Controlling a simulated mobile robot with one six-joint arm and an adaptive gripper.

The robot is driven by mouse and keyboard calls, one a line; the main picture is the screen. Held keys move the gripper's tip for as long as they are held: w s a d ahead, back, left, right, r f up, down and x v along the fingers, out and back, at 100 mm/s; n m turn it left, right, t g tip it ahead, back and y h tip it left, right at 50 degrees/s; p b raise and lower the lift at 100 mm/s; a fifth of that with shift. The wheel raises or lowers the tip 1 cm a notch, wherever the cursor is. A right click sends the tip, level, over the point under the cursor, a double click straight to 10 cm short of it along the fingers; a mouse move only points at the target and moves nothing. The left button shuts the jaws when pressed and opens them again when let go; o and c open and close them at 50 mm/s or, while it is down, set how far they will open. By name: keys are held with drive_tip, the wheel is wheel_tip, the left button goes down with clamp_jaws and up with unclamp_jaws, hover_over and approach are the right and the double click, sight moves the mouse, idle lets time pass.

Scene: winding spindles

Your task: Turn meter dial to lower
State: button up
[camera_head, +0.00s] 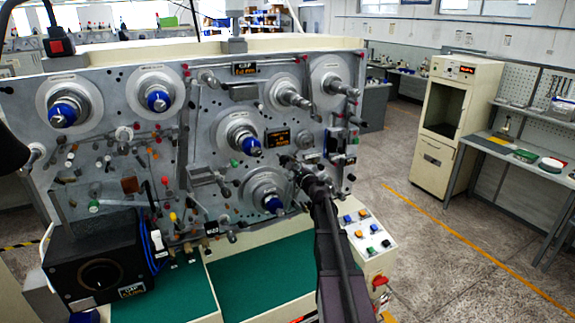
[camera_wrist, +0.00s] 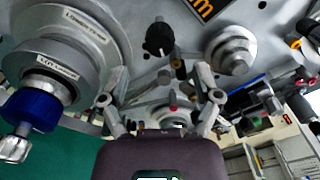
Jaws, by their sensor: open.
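In the wrist view, a small black dial (camera_wrist: 158,40) with a pale pointer mark sits on the grey panel, below a meter with orange digits (camera_wrist: 203,8). This appears to be the orange-lit meter (camera_head: 278,138) near the middle of the panel in the head view. My gripper (camera_wrist: 160,78) is open and empty, its two fingers spread to either side below the dial. The dial lies beyond the fingertips, and no contact shows. In the head view my gripper (camera_head: 292,164) is close to the panel under the meter, and the dial is not clear there.
A spindle with a blue collar (camera_wrist: 32,108) is close on the left in the wrist view. A stepped metal knob (camera_wrist: 231,50) is on the right. Blue-collared spindles (camera_head: 242,140) crowd the panel. A button box (camera_head: 366,236) stands at the lower right.

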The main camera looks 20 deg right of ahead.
drive_tip(key=s, duration=0.4)
drive_tip(key=shift+s, duration=0.25)
idle(0.3)
drive_tip(key=s+a+f+n+g+y+b, duration=0.3)
drive_tip(key=s+a+f+n+g+b, duration=0.15)
drive_tip(key=a+f+n, duration=0.6)
drive_tip(key=s+a+f+n+g+y+b, duration=0.4)
drive_tip(key=a+f, duration=0.3)
drive_tip(key=a, duration=0.6)
drive_tip(key=s+a+f+n+g+h+b, duration=0.2)
drive_tip(key=s+f+n, duration=0.4)
drive_tip(key=s, duration=0.4)
drive_tip(key=s+a+f+n+g+h+b, duration=0.2)
drive_tip(key=s+f+n+g+h, duration=0.3)
drive_tip(key=s+f, duration=0.4)
drive_tip(key=shift+s+f+n+g+h+b, duration=0.15)
drive_tip(key=shift+s+n+g+h+b, duration=0.25)
drive_tip(key=shift+s+g+b, duration=0.65)
